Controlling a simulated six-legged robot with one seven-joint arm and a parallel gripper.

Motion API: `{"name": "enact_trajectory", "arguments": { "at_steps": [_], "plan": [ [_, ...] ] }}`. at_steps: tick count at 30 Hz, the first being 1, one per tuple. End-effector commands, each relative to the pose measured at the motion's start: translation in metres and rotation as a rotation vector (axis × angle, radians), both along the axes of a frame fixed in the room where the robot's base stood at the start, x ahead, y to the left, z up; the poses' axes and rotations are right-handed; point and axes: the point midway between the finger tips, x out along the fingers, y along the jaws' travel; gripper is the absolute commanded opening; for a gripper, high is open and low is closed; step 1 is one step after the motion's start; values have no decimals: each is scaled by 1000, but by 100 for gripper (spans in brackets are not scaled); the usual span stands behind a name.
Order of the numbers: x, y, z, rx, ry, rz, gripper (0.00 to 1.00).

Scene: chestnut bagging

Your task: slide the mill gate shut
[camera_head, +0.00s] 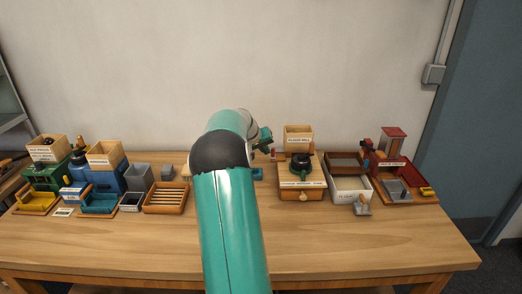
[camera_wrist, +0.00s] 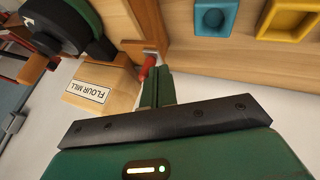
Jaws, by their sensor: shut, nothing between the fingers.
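The flour mill (camera_head: 301,182) stands on the table right of centre, with its labelled wooden hopper (camera_head: 299,143) at the back. In the wrist view the hopper (camera_wrist: 103,90) and dark mill body (camera_wrist: 66,22) appear turned at the left. A small red handle (camera_wrist: 148,66) on a metal piece projects beside the mill's wood; it looks like the gate's handle. My gripper (camera_wrist: 158,78) is shut and empty, its green fingers right beside the red handle. I cannot tell whether they touch. In the head view my gripper (camera_head: 265,139) is left of the hopper. The gate's slide position is unclear.
A white bin (camera_head: 351,189) and a red-roofed unit (camera_head: 393,143) stand right of the mill. Green and blue machines (camera_head: 96,180) and a slatted wooden tray (camera_head: 166,198) stand left. The table's front strip (camera_head: 130,245) is clear. My arm hides the table's middle.

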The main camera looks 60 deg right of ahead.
Motion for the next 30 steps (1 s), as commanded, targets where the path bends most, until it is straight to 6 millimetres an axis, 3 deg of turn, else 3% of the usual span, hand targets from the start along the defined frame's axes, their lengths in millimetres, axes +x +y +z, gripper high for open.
{"name": "enact_trajectory", "arguments": {
  "at_steps": [7, 15, 30],
  "plan": [
    [-3, -1, 0, 0, 1, -2, 0],
    [-30, -15, 0, 0, 1, -1, 0],
    [-28, -12, 0, 0, 3, -4, 0]
  ]
}}
